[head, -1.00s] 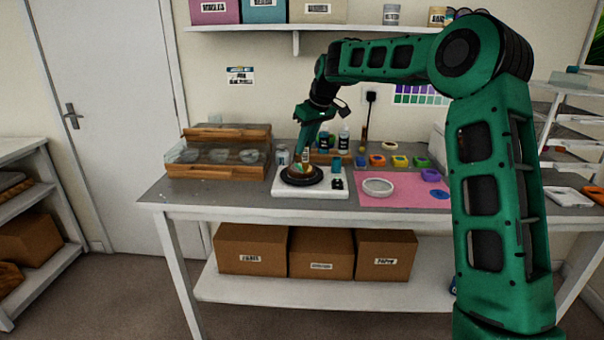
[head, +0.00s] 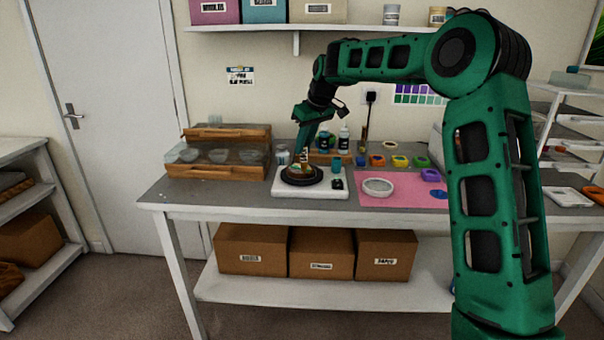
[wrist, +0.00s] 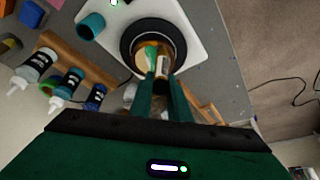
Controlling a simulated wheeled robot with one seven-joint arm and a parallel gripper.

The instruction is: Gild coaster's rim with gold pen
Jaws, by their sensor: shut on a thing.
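My gripper (wrist: 160,82) is shut on the gold pen (wrist: 166,62), which shows as an amber body with a pale label between the fingers. It is over the round black turntable (wrist: 127,42), also in the head view (head: 301,182). The coaster (wrist: 146,57) lies on the turntable as an amber and green patch, partly hidden by the pen and fingers. In the head view my gripper (head: 303,148) points down at it. Whether the pen tip touches the rim cannot be told.
Bottles (head: 343,138) and colored pots (head: 399,161) stand behind. A wooden case (head: 230,170) is left; the table's front-left is clear.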

